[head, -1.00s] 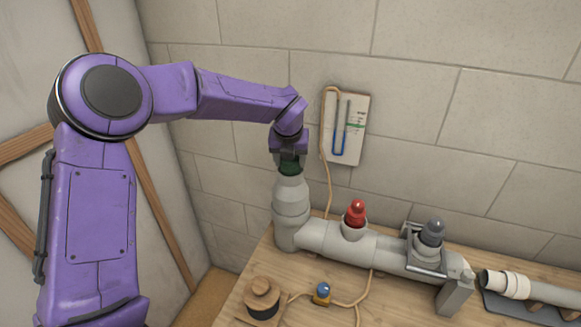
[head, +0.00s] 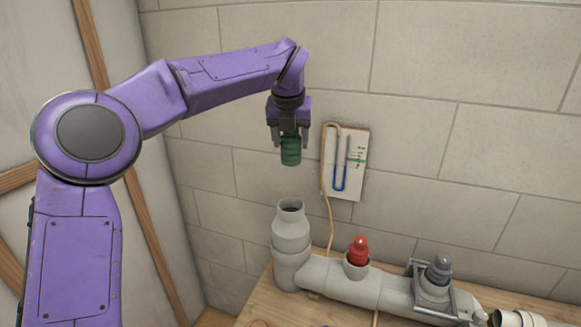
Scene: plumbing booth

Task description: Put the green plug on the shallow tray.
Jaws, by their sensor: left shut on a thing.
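The green plug (head: 291,154) hangs in the air in the head view, above the open upright end of the grey pipe (head: 291,235). My left gripper (head: 289,136) is shut on the plug from above, with the plug's lower part showing below the fingers. The plug is apart from the pipe, and the pipe's top opening is empty. The shallow tray is not in view. My right gripper is not in view.
A red plug (head: 359,252) and a grey plug (head: 438,268) sit in the pipe's other branches. A gauge board (head: 346,163) with a hose (head: 326,200) is on the wall behind. The wooden bench (head: 258,305) lies below. A pipe piece (head: 517,319) shows at bottom right.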

